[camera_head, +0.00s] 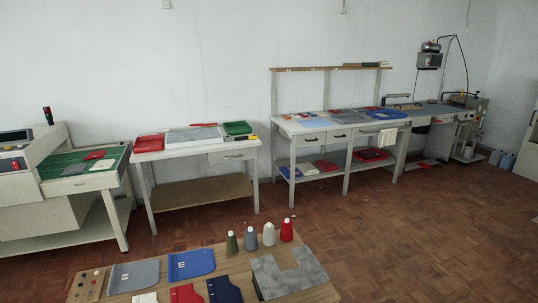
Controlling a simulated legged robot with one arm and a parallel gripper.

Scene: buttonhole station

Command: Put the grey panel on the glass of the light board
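A grey panel (134,275) with small pale marking lies flat at the left of the low wooden table in front. A blue panel (191,264) lies beside it on the right. A mottled grey sheet with a notch (292,279) lies at the right of that table. A flat grey rectangle (193,135) lies on the white table at the back. It may be the light board's glass, but I cannot tell from here. My gripper is not in view.
Several thread cones stand along the wooden table's back edge, including a red cone (286,231). Red (150,143) and green (238,128) trays flank the grey rectangle. A machine with a green bed (60,170) stands left. A long workbench (310,130) stands right. Parquet floor between tables is clear.

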